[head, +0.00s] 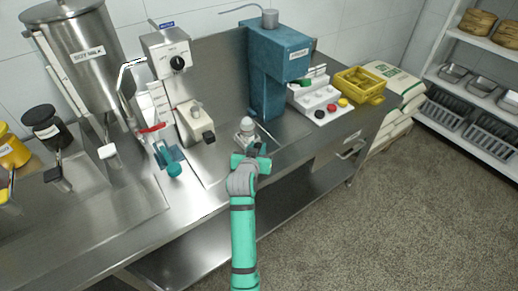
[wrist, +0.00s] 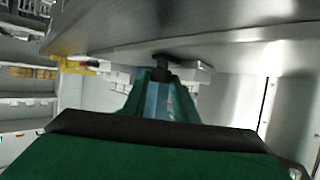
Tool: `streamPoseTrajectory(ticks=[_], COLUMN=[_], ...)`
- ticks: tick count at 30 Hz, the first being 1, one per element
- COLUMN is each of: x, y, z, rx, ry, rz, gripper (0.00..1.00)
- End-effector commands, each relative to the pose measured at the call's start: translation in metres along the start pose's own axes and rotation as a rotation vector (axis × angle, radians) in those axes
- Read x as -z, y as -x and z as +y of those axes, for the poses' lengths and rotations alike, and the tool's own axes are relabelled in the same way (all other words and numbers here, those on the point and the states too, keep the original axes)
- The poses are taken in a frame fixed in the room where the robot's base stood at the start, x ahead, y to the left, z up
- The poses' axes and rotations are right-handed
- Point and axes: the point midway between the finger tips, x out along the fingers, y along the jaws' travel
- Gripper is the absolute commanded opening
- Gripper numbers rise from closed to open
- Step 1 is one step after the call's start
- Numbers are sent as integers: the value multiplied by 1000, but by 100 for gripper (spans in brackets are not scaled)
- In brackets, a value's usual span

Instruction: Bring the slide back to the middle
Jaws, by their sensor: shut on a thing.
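The slide (head: 245,136) is a small pale metal unit with a rounded top, low on the steel bench in front of the blue-green machine. My gripper (head: 255,151) is at its front side, near the bench's front edge, and is shut on a small dark knob. In the wrist view the dark knob (wrist: 162,62) shows at the tips of my gripper (wrist: 160,80), with grey metal above it. My gripper hides part of the slide's front in the head view, so I cannot tell how far off the middle it sits.
The blue-green machine (head: 277,75) stands behind. A grey machine with a dial (head: 172,75) is to the left. A white button panel (head: 318,103) and a yellow crate (head: 360,86) are to the right. Open floor (head: 410,215) lies in front.

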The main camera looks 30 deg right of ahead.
Motion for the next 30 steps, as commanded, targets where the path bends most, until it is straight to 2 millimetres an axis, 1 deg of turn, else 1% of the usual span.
streamPoseTrajectory(ticks=[4, 5, 6, 14, 17, 20, 30], x=[0, 0, 0, 0, 0, 0, -1], y=[0, 0, 0, 1, 4, 15, 77], z=[1, 1, 0, 0, 1, 1, 0], rx=[-2, -2, -2, -1, -2, -1, -1], ry=[0, 0, 0, 0, 0, 0, 1], rz=[0, 0, 0, 0, 0, 0, 1], gripper=[0, 31, 34, 34, 34, 34, 34])
